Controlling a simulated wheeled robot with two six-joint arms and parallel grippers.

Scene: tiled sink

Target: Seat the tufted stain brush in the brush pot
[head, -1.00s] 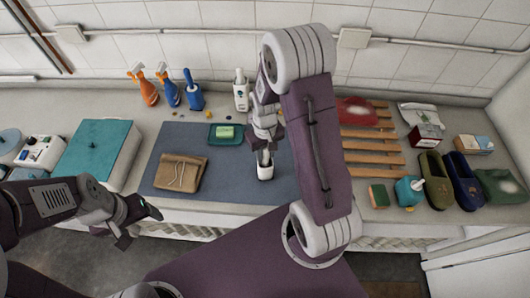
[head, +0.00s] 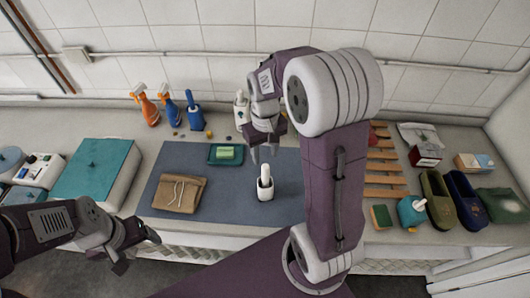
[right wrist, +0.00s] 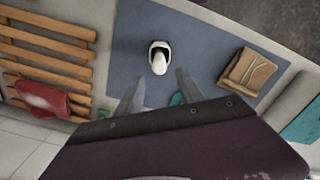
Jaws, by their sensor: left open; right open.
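A white brush pot (head: 266,193) stands on the blue-grey mat. The white handle of the brush (head: 265,172) sticks up out of its dark opening; the tufted end is hidden inside. In the right wrist view the pot (right wrist: 158,48) and the handle (right wrist: 160,66) lie beyond my fingers. My right gripper (head: 264,154) is open and empty, just above the handle and apart from it. Its two fingers (right wrist: 156,92) show spread in the right wrist view. My left gripper (head: 137,252) is open and empty at the counter's front edge, left of the pot.
On the mat (head: 225,202) lie a brown folded pouch (head: 180,194) and a teal dish with a green block (head: 226,153). Spray bottles, a blue holder (head: 194,118) and a white container (head: 241,108) stand behind. A wooden slatted rack (head: 384,170) is right. A teal-lidded box (head: 95,170) is left.

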